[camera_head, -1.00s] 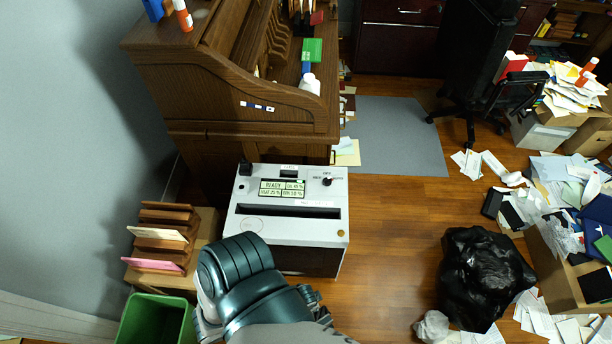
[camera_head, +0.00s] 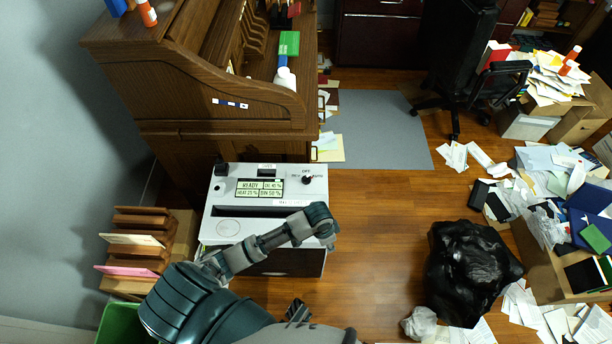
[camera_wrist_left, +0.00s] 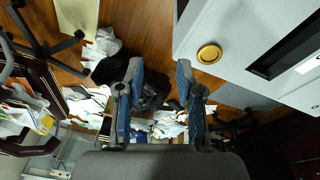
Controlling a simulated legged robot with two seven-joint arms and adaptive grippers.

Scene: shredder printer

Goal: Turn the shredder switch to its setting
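The white shredder (camera_head: 320,205) stands in front of the wooden desk. On its top, at the right, is a small dark rotary switch (camera_head: 307,180) with labels around it, OFF and AUTO among them. Its exact pointing is too small to tell. The shredder's top (camera_wrist_left: 235,50) shows there at the upper right, with the switch not visible.
A roll-top desk (camera_head: 215,108) stands directly behind the shredder. A wooden rack (camera_head: 140,222) and a green bin (camera_head: 115,325) are at the left. A black bag (camera_head: 470,270) and loose papers lie at the right. The floor (camera_head: 385,225) between shredder and bag is clear.

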